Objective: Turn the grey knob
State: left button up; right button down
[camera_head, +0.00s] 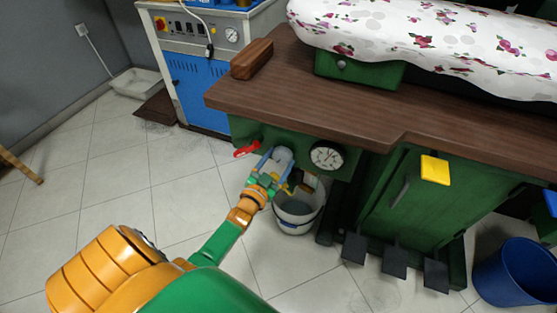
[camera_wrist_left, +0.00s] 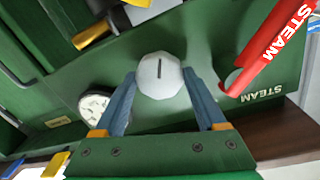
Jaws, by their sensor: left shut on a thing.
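The grey knob (camera_wrist_left: 160,75) is a faceted round knob with a dark slot line on its face, on the green panel under the wooden worktop. In the head view the knob (camera_head: 282,155) shows just beyond my left gripper (camera_head: 270,165). My left gripper (camera_wrist_left: 160,95) has one blue-grey finger on each side of the knob and is shut on it. The gripper hides part of the knob in the head view. My right gripper is in neither view.
A red steam lever (camera_head: 246,149) is close to the left of the knob, and a round gauge (camera_head: 326,156) is to its right. A white bucket (camera_head: 297,215) stands below. Black pedals (camera_head: 394,262) are at the right.

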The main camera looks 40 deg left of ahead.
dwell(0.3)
pick_arm(q)
jog(key=o, duration=1.3)
jog(key=s, duration=0.2)
jog(key=s+p, duration=0.1)
jog(key=s, duration=0.1)
jog(key=s+d, duration=0.1)
jog(key=s, duration=0.2)
jog(key=shift+p, duration=0.4)
